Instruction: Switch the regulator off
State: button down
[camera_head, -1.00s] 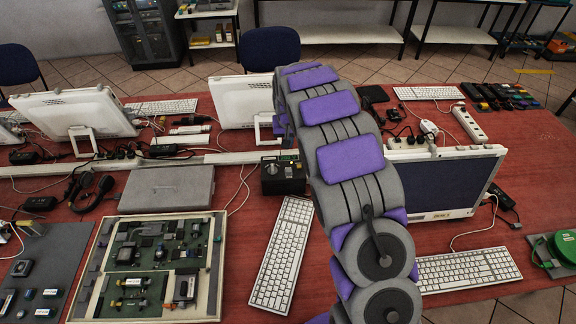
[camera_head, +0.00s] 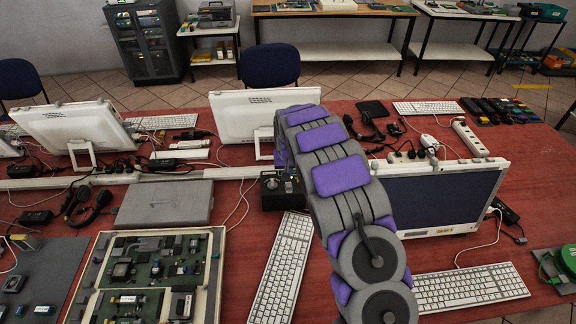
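A small black box with a round knob on its face, which looks like the regulator (camera_head: 270,193), sits on the red table, left of my arm. Its right side is partly covered by my arm, and its switch position is too small to tell. My grey and purple arm rises from the lower right and curves over at the top beside the box. My gripper does not show; the arm's far end is hidden behind its own links.
A white keyboard (camera_head: 281,265) lies in front of the box, and a closed grey laptop (camera_head: 165,203) to its left. A monitor (camera_head: 440,205) stands close right of my arm. A white monitor (camera_head: 240,114) stands behind the box. Loose cables lie around. An open circuit board case (camera_head: 152,275) is at front left.

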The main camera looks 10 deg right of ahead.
aim_at(288, 184)
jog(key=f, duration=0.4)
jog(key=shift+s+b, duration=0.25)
jog(key=shift+b, duration=0.1)
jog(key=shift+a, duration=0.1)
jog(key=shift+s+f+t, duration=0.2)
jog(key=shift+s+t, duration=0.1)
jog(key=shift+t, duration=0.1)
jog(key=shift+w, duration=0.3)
